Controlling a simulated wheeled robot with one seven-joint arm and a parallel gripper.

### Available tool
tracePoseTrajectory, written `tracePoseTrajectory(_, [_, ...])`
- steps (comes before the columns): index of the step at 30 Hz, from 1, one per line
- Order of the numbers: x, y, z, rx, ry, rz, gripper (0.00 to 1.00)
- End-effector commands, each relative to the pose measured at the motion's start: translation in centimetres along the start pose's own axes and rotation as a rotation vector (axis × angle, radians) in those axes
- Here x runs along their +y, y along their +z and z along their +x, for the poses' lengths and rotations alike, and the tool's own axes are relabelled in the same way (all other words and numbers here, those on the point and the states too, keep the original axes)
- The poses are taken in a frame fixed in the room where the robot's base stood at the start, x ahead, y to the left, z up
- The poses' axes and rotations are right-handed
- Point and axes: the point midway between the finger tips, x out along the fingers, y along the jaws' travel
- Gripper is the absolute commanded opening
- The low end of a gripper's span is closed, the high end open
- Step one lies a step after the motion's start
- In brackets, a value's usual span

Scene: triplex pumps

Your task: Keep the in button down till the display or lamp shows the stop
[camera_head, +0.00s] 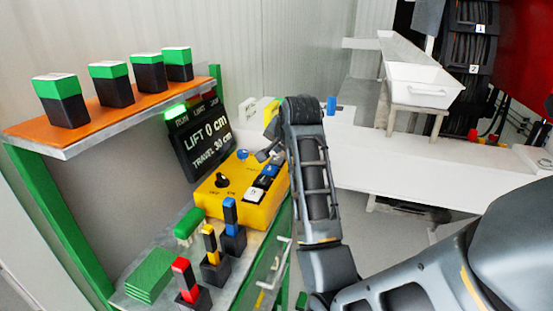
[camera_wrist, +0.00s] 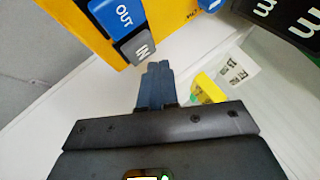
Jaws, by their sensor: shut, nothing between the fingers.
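The grey IN button (camera_wrist: 140,47) sits at the edge of the yellow control box (camera_wrist: 85,28), beside the blue OUT button (camera_wrist: 118,14). My gripper (camera_wrist: 158,67) is shut and empty. In the wrist view its fingertips are just below and right of the IN button; I cannot tell whether they touch it. In the head view the yellow box (camera_head: 213,197) is partly behind my arm, and the IN button cannot be made out. The display (camera_head: 205,140) reads LIFT 0 cm, TRAVEL 30 cm. The RUN lamp (camera_head: 176,111) glows green; the LIMIT and JAM labels beside it look unlit.
Several green-and-black blocks (camera_head: 112,84) stand on the orange-topped shelf (camera_head: 85,128). Red, yellow and blue-handled levers (camera_head: 187,282) stand before the box, near green plates (camera_head: 150,274). A white bench (camera_head: 400,165) with a white tray (camera_head: 420,87) lies to the right.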

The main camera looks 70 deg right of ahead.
Motion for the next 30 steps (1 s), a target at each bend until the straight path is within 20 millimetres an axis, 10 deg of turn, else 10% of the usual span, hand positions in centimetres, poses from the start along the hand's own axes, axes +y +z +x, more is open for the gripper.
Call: tracePoseTrajectory(30, [0.45, 0.44, 0.60, 0.000, 0.000, 0.000, 0.00])
